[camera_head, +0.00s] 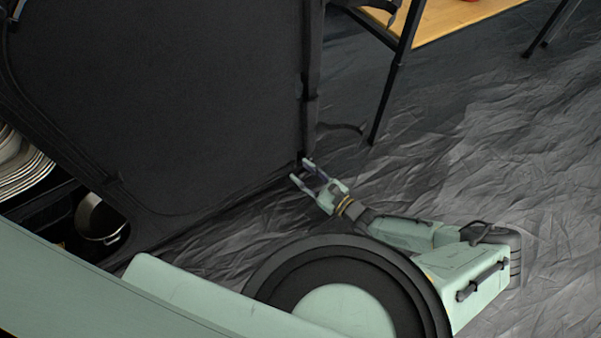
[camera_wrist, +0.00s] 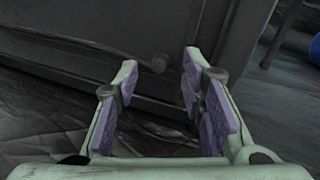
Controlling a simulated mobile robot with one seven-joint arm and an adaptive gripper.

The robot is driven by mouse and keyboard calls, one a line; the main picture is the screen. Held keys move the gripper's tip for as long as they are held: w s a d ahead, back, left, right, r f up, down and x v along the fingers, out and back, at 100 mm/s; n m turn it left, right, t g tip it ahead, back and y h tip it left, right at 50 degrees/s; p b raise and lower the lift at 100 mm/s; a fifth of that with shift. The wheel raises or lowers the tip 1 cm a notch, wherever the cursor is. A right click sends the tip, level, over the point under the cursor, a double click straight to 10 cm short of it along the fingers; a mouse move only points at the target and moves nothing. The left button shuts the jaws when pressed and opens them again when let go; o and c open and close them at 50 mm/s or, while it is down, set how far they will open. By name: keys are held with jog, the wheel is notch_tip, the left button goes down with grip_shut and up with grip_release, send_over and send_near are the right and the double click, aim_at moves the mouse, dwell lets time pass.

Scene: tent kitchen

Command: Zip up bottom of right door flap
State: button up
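The right door flap appears to be the large dark panel (camera_head: 170,100) in the head view, upright with a frame-like border. It also fills the upper part of the wrist view (camera_wrist: 80,35). My gripper (camera_head: 301,170) is low near the floor, beside the panel's bottom right corner. In the wrist view my gripper (camera_wrist: 160,65) is open, with its purple-padded fingers apart. No zip teeth can be made out.
Crinkled dark ground sheet (camera_head: 480,150) covers the floor, with clear room at right. A wooden-topped table (camera_head: 455,18) with dark legs stands at the back right. A metal pot (camera_head: 100,220) and stacked plates (camera_head: 20,165) are at left. A blue object (camera_wrist: 314,47) shows at right in the wrist view.

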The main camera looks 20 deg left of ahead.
jog(key=shift+w+a, duration=0.3)
jog(key=shift+a, duration=0.35)
jog(key=shift+c, duration=0.5)
grip_shut()
